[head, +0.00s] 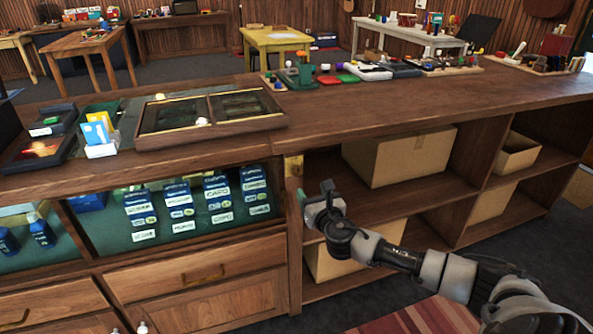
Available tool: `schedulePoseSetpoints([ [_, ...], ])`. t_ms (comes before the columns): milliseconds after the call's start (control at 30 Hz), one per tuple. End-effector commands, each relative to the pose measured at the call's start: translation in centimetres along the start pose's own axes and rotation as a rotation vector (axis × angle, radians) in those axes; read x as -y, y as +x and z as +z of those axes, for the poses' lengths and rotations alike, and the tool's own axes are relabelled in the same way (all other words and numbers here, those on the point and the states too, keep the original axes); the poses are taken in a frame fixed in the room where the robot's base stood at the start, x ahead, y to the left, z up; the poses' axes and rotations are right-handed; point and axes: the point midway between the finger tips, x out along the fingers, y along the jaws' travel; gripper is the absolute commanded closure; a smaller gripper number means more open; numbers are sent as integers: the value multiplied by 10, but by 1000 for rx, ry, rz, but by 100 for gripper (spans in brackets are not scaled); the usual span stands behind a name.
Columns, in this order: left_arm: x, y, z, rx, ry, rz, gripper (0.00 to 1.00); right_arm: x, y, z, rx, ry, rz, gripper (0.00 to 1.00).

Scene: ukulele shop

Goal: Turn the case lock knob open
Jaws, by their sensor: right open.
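The display case (284,236) has a glass front with packets behind it, in the left half of the counter. A small brass plate (293,166) sits on the post at its right end, likely part of the lock. A small greenish piece (301,196) shows just below it; I cannot tell whether this is the knob or a fingertip. My right gripper (315,207) is open in front of the post, just below and right of the plate. Contact cannot be judged. Two small pale tips (142,327) at the bottom edge may be my left gripper.
Open shelves with cardboard boxes (398,158) lie right of the post. Wooden drawers (205,274) are below the case. The countertop (390,108) holds a framed two-pane tray (210,118) on the left and tools along the back. A striped rug (425,318) lies on the floor.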

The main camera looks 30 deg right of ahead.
Motion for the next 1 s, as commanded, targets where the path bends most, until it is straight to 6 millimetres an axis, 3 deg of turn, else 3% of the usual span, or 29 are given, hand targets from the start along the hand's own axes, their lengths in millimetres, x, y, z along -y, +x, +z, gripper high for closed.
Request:
schedulePoseSetpoints([
  [300,14,4,7,10,2,-18,57,0,46,2,4,-1,-2,40],
  [600,10,12,7,11,0,-14,57,0,92,0,1,-1,-2,40],
  [1000,5,13,0,2,-2,-7,57,0,106,1,0,-1,0,40],
])
